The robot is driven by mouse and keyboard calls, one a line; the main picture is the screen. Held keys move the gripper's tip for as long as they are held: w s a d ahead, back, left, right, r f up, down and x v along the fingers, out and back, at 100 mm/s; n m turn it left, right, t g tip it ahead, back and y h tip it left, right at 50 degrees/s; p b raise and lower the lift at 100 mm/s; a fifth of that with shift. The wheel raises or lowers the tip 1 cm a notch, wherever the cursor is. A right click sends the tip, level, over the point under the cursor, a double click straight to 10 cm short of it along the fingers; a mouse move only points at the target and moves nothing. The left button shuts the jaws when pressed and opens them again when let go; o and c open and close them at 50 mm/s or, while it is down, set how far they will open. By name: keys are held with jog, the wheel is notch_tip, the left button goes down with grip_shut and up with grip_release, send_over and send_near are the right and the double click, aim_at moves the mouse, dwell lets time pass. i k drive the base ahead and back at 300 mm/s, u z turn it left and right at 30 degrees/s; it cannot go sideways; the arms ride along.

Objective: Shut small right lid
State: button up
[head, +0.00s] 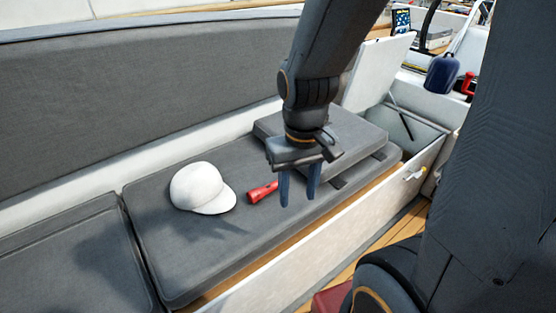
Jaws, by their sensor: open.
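The small lid (379,71) on the right stands raised, tilted back above an open locker (408,132) at the right end of the bench. A thin strut runs from the lid down into the locker. A latch (413,173) with a yellowish part shows on the locker's front wall. My gripper (299,203) points down over the seat cushion, left of the locker and apart from the lid. Its blue fingers are spread with nothing between them. My arm hides part of the bench behind it.
A white cap (202,188) and a red flashlight (262,192) lie on the grey seat cushion (190,259). A loose cushion (345,146) lies at its right end, beside the locker. A blue bag (441,74) is at the upper right. Wooden floor shows below the bench front.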

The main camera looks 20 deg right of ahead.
aim_at(378, 64)
jog(key=z, duration=2.7)
jog(key=i, duration=2.5)
jog(key=u, duration=2.95)
jog(key=i, duration=0.45)
